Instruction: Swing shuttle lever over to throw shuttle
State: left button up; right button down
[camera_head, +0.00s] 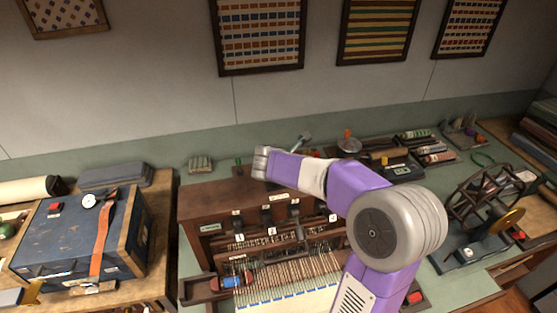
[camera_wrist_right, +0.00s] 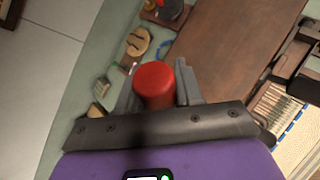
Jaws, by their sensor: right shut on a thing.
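The wooden loom (camera_head: 200,193) stands on the green bench in the head view, with threads and a white cloth at its front. A shuttle with red and blue parts (camera_head: 232,281) lies in a tray at the loom's left front. My right gripper (camera_head: 262,160) is above the loom's back edge. In the right wrist view my right gripper (camera_wrist_right: 156,90) is shut on a red rounded knob (camera_wrist_right: 154,82), between its two grey fingers. The knob and any lever shaft below it are hidden in the head view. My left gripper is not in view.
A blue case (camera_head: 60,240) with an orange strap stands on the left table. Small tools and spools (camera_head: 412,134) lie behind the loom.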

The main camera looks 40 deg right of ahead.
jog(key=shift+s+d+f+y, duration=0.1)
jog(key=shift+f+y, duration=0.1)
jog(key=shift+y, duration=0.2)
jog(key=c, duration=0.8)
grip_release()
jog(key=v, duration=0.7)
jog(key=shift+r, duration=0.15)
jog(key=shift+s, duration=0.15)
